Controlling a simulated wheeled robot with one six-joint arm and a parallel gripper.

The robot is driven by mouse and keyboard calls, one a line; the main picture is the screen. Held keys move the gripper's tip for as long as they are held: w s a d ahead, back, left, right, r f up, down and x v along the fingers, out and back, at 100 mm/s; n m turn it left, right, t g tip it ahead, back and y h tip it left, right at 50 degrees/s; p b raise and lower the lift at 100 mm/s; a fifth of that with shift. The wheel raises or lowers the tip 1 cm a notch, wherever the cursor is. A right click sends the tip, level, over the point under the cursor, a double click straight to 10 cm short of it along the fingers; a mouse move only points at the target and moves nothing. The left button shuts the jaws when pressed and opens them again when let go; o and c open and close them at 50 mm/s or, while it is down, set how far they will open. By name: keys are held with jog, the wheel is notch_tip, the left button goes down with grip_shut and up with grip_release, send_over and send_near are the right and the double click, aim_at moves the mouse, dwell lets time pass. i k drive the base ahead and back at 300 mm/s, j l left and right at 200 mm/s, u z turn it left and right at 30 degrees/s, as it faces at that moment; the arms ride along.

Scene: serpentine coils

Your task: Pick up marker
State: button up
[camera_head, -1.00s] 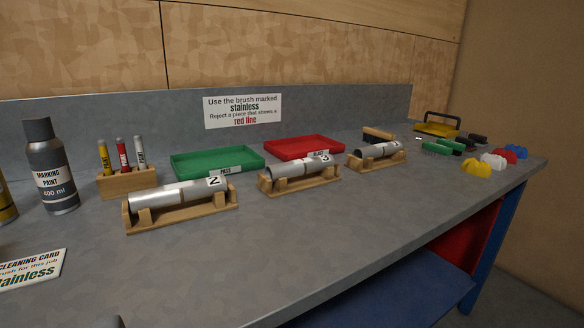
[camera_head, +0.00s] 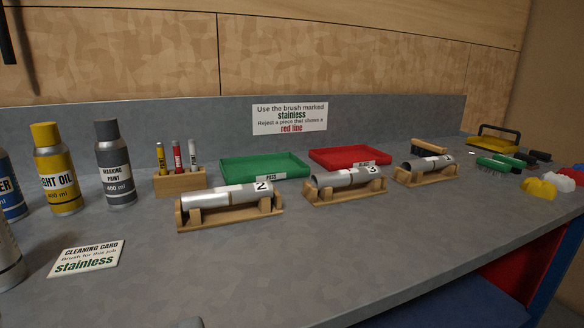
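Three markers stand upright in a wooden block (camera_head: 180,184) at the left middle of the bench. They are a yellow marker (camera_head: 161,158), a red marker (camera_head: 177,157) and a white or grey marker (camera_head: 194,155). Their lower ends are hidden in the block.
Spray cans, a yellow one (camera_head: 57,170) and a grey one (camera_head: 115,165), stand left of the block. Metal tubes on wooden cradles (camera_head: 230,217), a green tray (camera_head: 264,167) and a red tray (camera_head: 348,158) lie to the right. A cleaning card (camera_head: 87,259) lies in front; the front bench top is clear.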

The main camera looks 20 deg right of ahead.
aim_at(178, 165)
jog(key=i+z, duration=0.2)
jog(key=i, duration=0.25)
jog(key=i+j+z, duration=0.15)
jog(key=i, duration=0.25)
